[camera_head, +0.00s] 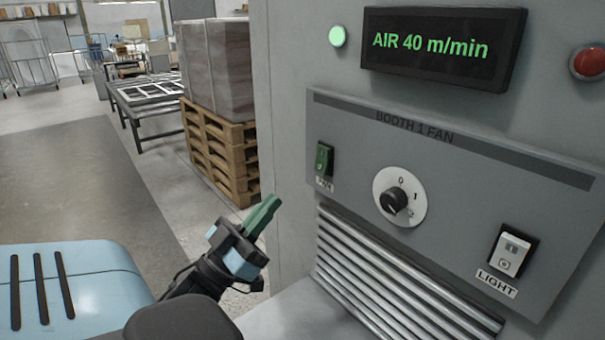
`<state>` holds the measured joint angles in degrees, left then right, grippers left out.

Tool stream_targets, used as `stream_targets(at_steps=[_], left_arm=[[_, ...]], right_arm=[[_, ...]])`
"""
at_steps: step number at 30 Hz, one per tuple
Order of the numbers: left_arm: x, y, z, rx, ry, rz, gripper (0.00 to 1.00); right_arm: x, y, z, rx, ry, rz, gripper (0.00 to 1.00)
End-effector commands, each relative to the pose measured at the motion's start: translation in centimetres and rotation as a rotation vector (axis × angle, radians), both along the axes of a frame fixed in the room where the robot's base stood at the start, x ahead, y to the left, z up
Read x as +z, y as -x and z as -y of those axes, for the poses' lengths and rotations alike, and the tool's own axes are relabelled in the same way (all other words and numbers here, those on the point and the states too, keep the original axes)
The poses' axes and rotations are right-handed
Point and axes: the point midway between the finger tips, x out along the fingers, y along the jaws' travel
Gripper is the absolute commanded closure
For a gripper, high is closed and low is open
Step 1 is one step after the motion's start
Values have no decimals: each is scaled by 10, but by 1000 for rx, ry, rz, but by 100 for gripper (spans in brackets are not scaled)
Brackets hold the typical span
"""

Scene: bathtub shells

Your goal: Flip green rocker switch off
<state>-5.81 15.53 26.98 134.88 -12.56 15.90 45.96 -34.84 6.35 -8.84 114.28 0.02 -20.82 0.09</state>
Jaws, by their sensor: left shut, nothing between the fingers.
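The green rocker switch (324,160) sits in a dark frame at the left of the grey panel marked "BOOTH 1 FAN". A small label, partly unreadable, is below it. Which way the rocker is tipped is hard to tell at this size. My left gripper (265,212), with green fingers, is shut and empty. It shows below and to the left of the switch, apart from the panel, with its fingers pointing up and right. My right gripper is not in view.
The panel also has a black rotary knob (394,200) and a white rocker switch (512,254) labelled "LIGHT". Above are a lit green lamp (337,36), a display (443,48) reading "AIR 40 m/min" and a red button (588,62). Louvre slats (385,280) lie below the knob.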

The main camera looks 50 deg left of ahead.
Motion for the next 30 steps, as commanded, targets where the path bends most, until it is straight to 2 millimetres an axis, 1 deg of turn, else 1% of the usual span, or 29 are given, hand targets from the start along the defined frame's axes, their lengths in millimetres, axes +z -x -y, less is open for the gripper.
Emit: stream_targets(at_steps=[1,9,13,18,22,30], left_arm=[[14,-7,1,-2,-3,13,100],[43,-46,4,0,-2,12,100],[36,-66,5,0,2,5,100],[33,-81,7,1,1,3,100],[31,-86,7,0,0,1,100],[30,-86,8,0,0,1,100]], right_arm=[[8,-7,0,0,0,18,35],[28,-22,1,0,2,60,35],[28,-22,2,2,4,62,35],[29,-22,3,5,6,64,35],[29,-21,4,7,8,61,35],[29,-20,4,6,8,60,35]])
